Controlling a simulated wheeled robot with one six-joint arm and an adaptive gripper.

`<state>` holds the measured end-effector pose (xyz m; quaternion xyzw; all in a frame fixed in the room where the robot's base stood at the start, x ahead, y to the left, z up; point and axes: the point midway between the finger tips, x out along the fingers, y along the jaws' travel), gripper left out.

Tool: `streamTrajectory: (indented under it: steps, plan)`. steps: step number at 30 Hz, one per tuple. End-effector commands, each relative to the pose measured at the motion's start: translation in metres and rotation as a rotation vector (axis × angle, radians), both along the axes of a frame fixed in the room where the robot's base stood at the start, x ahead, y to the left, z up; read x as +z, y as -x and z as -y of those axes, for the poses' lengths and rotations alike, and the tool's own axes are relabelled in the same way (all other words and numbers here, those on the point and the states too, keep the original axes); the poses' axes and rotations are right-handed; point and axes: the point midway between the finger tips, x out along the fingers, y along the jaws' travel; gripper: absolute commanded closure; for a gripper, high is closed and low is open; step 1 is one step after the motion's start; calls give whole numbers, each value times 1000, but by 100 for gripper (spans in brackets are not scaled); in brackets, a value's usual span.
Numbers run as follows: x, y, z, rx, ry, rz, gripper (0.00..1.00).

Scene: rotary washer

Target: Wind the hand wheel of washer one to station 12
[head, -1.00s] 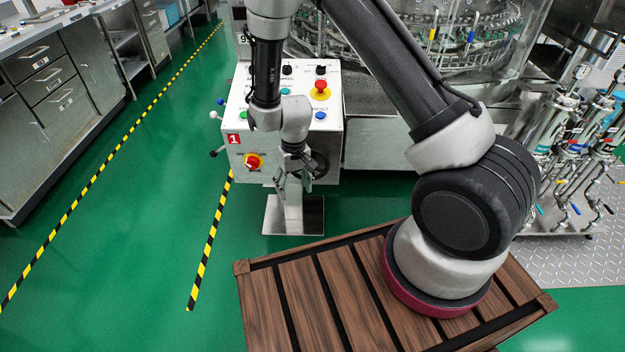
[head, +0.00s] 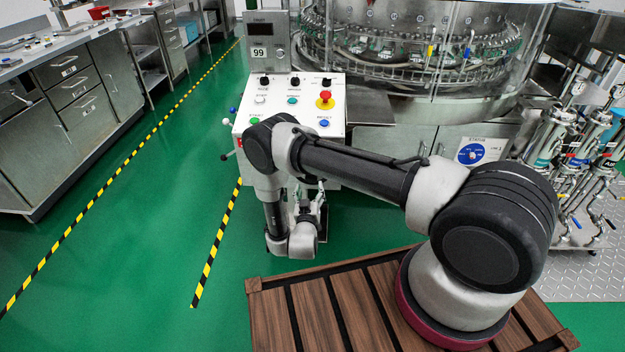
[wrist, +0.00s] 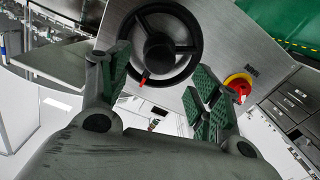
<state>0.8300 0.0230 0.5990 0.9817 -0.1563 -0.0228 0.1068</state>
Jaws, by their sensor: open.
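The black hand wheel (wrist: 198,46) is at the top middle of the wrist view, on a grey metal panel. It has a thick round rim, spokes, a dark hub and a small red mark (wrist: 143,80) near its lower edge. My gripper (wrist: 161,62) is open, with its two green-padded fingers spread below and to either side of the wheel in the picture; nothing is between them. I cannot tell whether they touch it. In the head view my gripper (head: 312,205) is low in front of the control cabinet (head: 335,135), and my arm hides the wheel.
A red-and-yellow rotary switch (wrist: 238,86) sits right of the wheel on the same panel. The cabinet top carries buttons and a red emergency stop (head: 325,99). A blue round status dial (head: 472,152) is on the washer.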

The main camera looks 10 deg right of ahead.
Motion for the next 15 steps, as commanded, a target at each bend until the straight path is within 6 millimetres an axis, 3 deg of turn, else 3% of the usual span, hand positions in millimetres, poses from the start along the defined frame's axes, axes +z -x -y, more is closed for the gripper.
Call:
streamTrajectory:
  steps: [15]
  plan:
    - [3,-67,22,1,9,11,37]
